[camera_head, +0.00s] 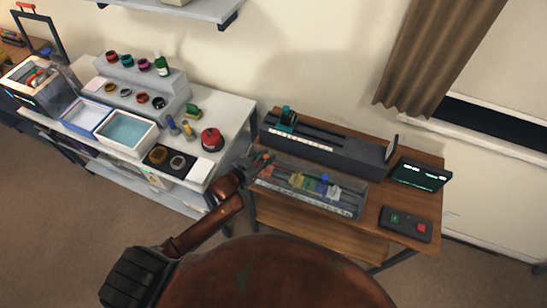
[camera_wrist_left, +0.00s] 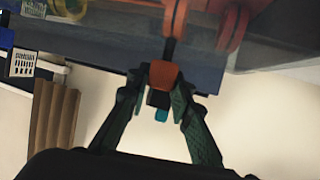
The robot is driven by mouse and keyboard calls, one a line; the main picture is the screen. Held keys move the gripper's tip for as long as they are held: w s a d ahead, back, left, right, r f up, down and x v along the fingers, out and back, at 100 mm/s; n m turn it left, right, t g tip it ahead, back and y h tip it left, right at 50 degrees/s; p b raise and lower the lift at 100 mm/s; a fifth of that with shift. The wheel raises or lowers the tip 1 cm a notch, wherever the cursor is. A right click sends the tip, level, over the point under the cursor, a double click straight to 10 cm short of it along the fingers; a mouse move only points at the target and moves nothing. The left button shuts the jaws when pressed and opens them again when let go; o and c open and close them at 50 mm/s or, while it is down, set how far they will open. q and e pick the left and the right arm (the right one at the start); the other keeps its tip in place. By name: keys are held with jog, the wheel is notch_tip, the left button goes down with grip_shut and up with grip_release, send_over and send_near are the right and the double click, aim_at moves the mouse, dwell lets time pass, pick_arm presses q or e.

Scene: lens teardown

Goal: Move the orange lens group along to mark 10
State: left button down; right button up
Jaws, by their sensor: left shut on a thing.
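My left gripper (camera_head: 257,162) is at the left end of the clear-walled lens bench (camera_head: 345,205) in the head view. In the left wrist view my left gripper (camera_wrist_left: 160,88) is shut on an orange block of the orange lens group (camera_wrist_left: 166,74), with its fingers on either side. Yellow, green and blue lens groups (camera_head: 325,184) stand farther right along the bench. A white scale strip (camera_head: 310,203) runs along its front; its numbers are too small to read. My right gripper is out of view.
A dark rail unit (camera_head: 345,152) with a teal part (camera_head: 287,116) stands behind the bench. A lit screen (camera_head: 420,174) and a button box (camera_head: 405,224) are on the right. A white table with trays (camera_head: 127,131) and a red domed object (camera_head: 211,139) stands left.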

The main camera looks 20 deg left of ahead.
pick_arm(q)
jog(key=shift+a, duration=0.25)
jog(key=c, duration=1.8)
grip_release()
jog(key=shift+a, duration=0.1)
jog(key=shift+o, duration=0.6)
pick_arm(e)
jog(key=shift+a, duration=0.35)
pick_arm(q)
jog(key=shift+s, duration=0.2)
jog(key=v, duration=1.1)
jog(key=shift+s+r, duration=0.25)
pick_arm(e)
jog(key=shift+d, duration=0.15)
